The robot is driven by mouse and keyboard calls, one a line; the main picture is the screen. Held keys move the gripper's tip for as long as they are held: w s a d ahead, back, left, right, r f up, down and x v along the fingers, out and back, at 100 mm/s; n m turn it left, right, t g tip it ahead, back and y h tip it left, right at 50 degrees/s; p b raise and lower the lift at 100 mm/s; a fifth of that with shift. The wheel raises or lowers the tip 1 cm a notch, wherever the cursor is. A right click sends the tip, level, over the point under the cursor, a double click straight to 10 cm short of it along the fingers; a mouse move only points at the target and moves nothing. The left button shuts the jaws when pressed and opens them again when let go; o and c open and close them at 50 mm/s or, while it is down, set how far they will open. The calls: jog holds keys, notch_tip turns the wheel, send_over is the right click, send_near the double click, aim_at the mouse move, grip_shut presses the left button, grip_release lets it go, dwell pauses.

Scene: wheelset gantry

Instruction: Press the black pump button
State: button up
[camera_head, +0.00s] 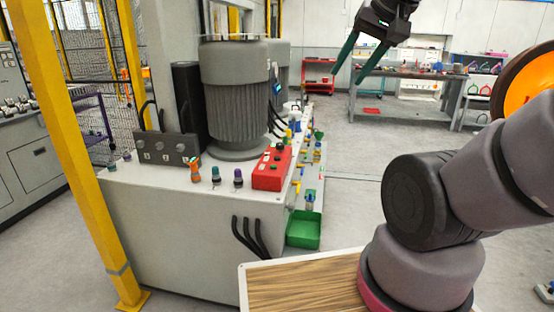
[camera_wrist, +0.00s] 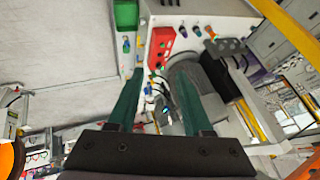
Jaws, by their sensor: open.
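A red control box (camera_head: 272,168) sits on the pale machine cabinet's top, near its right edge. It has small dark and green buttons on top, too small to tell which is the black pump button. The red box also shows in the wrist view (camera_wrist: 161,47), beyond my fingertips. My gripper (camera_head: 346,78) is open and empty, raised in the air to the right of the cabinet. Its two green fingers are spread apart in the wrist view (camera_wrist: 157,72). It touches nothing that I can see.
A large grey motor (camera_head: 236,95) stands behind the red box. Orange, teal and purple knobs (camera_head: 216,175) and a grey switch panel (camera_head: 163,148) are left of it. A green bin (camera_head: 304,229) hangs at the cabinet's right side. A yellow post (camera_head: 78,150) stands at left.

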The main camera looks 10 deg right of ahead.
grip_shut()
dwell(1.7)
